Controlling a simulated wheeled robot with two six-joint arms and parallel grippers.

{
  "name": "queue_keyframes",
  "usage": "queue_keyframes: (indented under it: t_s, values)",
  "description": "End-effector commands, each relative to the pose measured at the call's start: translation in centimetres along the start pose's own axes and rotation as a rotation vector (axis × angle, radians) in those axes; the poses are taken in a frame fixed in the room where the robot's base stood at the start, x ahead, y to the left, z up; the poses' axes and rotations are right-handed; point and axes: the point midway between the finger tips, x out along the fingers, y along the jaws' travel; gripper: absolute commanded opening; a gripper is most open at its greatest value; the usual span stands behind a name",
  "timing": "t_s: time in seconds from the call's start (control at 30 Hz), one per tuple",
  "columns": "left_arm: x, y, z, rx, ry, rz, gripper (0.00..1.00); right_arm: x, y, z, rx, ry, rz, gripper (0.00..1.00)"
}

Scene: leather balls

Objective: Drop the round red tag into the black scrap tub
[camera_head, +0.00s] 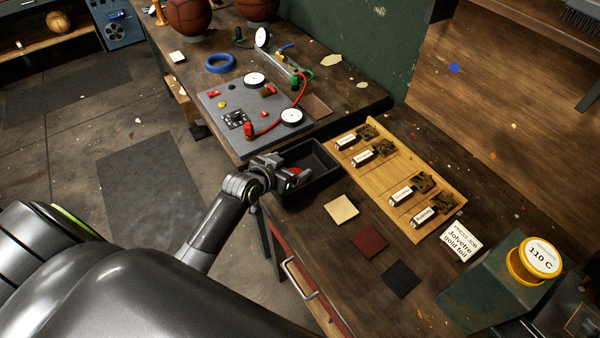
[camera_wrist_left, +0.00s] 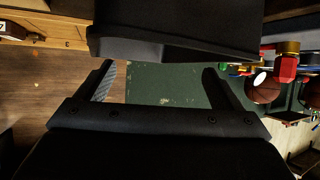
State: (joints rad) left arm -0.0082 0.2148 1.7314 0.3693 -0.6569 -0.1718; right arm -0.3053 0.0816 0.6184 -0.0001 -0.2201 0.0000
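The black scrap tub (camera_head: 322,163) stands on the workbench between the grey gauge board and the wooden rack. My left gripper (camera_head: 298,177) is at the tub's near left side, partly in front of its opening. In the left wrist view, its two fingers (camera_wrist_left: 162,85) are apart with nothing seen between them, and the dark tub (camera_wrist_left: 175,35) fills the top. A small patch of red shows by the fingers in the head view; I cannot tell whether it is the round red tag. The tub's floor is partly hidden. My right gripper is not in view.
The grey board (camera_head: 235,102) carries gauges, a red hose and small red parts. A wooden rack (camera_head: 400,180) holds several labelled stamps. Cream (camera_head: 341,209), dark red (camera_head: 369,242) and black (camera_head: 401,279) squares lie in front. A blue ring (camera_head: 220,63) lies behind the board.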

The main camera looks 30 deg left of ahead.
Motion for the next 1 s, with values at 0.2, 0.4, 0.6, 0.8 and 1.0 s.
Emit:
queue_keyframes:
  t_s: [0.2,0.4,0.6,0.8,1.0]
  values:
    - [-0.1,0.0,0.0,0.000,0.000,0.000,0.88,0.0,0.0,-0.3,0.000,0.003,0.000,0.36]
    - [-1.4,-0.1,0.1,0.002,0.001,-0.001,0.88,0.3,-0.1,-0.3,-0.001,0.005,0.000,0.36]
    - [-4.4,-0.1,0.2,0.002,0.000,-0.001,0.88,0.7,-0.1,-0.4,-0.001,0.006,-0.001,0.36]
    - [-7.9,-0.1,0.2,0.004,0.000,-0.001,0.88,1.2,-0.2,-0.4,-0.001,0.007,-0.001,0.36]
    - [-11.6,0.0,0.1,0.004,-0.001,-0.001,0.88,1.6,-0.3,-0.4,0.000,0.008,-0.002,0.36]
